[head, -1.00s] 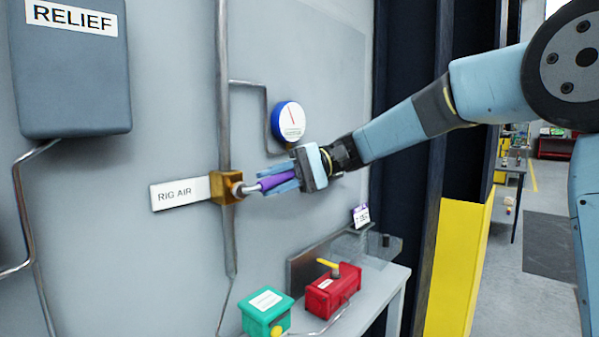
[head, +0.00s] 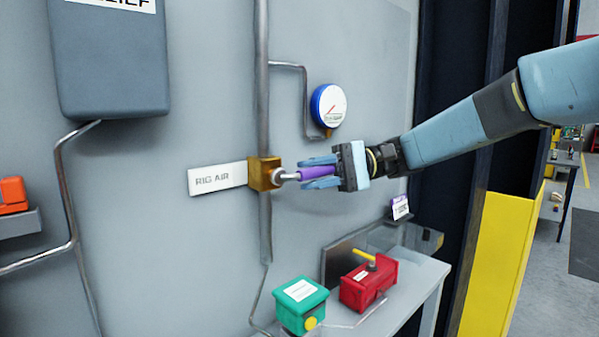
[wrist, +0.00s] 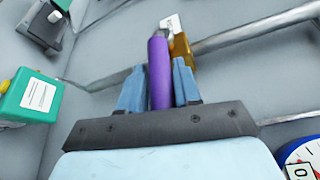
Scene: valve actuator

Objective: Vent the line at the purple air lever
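The purple air lever (head: 317,173) sticks out to the right, nearly level, from a brass valve body (head: 263,174) on the vertical pipe. A white RIG AIR label (head: 218,178) is left of the valve. My gripper (head: 304,173) comes in from the right, with one blue finger above the lever and one below. In the wrist view the purple lever (wrist: 160,75) lies between the two fingers of my gripper (wrist: 157,82), which look closed against it. The blue-rimmed gauge (head: 329,106) above shows a slanted red needle.
A grey relief box (head: 110,65) hangs upper left with its pipe below. A shelf under the lever bears a green box (head: 300,304) and a red box (head: 368,284) with a yellow handle. A dark and yellow post (head: 500,260) stands to the right, behind my arm.

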